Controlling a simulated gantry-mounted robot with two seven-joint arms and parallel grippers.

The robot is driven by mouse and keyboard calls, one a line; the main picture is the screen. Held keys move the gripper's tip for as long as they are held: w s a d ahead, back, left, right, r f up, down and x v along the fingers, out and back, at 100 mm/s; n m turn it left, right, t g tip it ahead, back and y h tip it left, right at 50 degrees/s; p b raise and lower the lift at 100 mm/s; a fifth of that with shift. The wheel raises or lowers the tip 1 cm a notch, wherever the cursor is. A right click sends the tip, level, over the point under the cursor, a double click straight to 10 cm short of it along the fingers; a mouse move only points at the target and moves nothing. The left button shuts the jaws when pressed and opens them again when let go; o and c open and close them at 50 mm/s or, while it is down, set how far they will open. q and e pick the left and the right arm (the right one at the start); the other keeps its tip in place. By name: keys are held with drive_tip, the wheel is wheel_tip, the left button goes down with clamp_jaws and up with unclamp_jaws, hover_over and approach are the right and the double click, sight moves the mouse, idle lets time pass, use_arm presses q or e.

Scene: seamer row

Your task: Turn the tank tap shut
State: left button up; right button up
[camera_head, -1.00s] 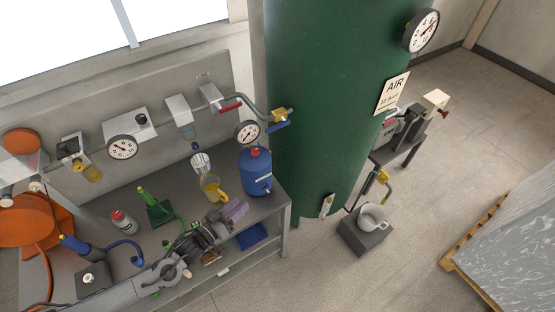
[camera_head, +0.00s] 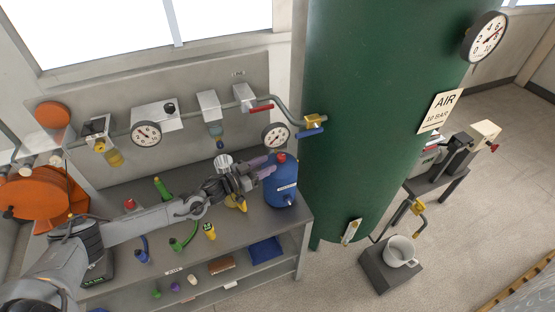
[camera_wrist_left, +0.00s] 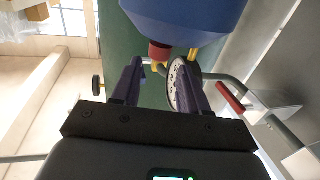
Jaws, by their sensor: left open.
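The large green air tank (camera_head: 385,110) stands right of the bench. A pipe joins it at a yellow-bodied valve (camera_head: 314,121) with a blue lever (camera_head: 311,132). Lower on the tank is a small pale-handled fitting (camera_head: 351,232), and a yellow tap (camera_head: 418,207) is on a pipe above a white mug. My left gripper (camera_head: 265,168), with purple fingers, is open and empty, left of the valve and close to the blue canister (camera_head: 283,186). In the left wrist view its fingers (camera_wrist_left: 160,82) are apart below the canister's red cap (camera_wrist_left: 160,51). My right gripper is not in view.
A round gauge (camera_head: 276,136) is just beyond my left gripper. A red lever (camera_head: 262,107) sits on the wall pipe. The bench holds several bottles and a yellow jug (camera_head: 236,204). A white mug (camera_head: 399,251) stands on a dark block. The floor beyond is mostly clear.

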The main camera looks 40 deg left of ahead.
sight(278, 159)
use_arm(q)
drive_tip(key=shift+x, duration=2.75)
